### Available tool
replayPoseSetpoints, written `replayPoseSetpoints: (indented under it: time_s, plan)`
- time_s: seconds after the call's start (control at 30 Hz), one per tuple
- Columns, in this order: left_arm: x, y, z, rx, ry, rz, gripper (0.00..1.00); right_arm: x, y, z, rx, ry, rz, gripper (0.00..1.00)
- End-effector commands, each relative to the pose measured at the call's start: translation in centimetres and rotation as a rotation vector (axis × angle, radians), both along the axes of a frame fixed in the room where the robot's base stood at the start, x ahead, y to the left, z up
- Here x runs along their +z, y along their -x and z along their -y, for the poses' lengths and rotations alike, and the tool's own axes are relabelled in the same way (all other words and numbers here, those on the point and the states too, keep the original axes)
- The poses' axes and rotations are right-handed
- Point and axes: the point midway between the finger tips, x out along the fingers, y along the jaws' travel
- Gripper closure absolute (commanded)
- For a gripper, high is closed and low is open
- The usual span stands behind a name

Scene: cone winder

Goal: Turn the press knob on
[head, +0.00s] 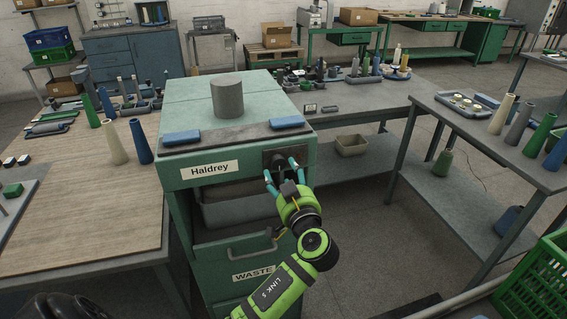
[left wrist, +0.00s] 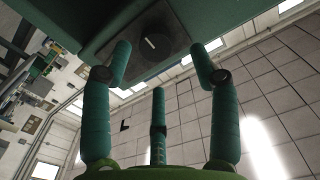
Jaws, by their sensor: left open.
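The press is a green cabinet (head: 190,172) labelled "Haldrey", with a grey cylinder (head: 227,96) on its top. Its dark round knob (head: 278,157) is on the front face at the upper right, partly hidden by my fingers. In the left wrist view the knob (left wrist: 153,44) sits on a dark plate and has a short white mark. My left gripper (head: 281,168) is open in front of the knob. In the left wrist view its teal fingers (left wrist: 161,58) are spread to either side of the knob, with a gap visible. My right gripper is not in view.
Below the knob are an opening with a grey bin (head: 225,212) and a drawer handle (head: 250,247). Blue pads (head: 182,137) lie on the cabinet top. A wooden table (head: 75,200) with cones stands left; a grey table (head: 480,140) with cones stands right.

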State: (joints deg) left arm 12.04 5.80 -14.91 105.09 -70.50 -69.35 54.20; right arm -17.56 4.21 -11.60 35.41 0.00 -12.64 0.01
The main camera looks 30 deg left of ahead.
Motion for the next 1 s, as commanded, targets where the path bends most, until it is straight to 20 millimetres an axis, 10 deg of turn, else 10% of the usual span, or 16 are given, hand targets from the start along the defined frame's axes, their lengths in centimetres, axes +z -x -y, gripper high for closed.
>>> replayPoseSetpoints:
  time_s: [0.57, 0.7, 1.0]
  plan:
    - [-0.1, -2.2, -2.6, -0.001, 0.001, -0.002, 0.40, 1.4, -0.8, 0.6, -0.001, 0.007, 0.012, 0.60]
    - [-0.1, -2.2, -2.5, -0.002, 0.001, -0.002, 0.96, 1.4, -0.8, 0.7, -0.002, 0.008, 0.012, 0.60]
    - [0.0, -2.2, -2.5, -0.001, -0.006, -0.008, 0.96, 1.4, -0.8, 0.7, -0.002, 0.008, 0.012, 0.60]
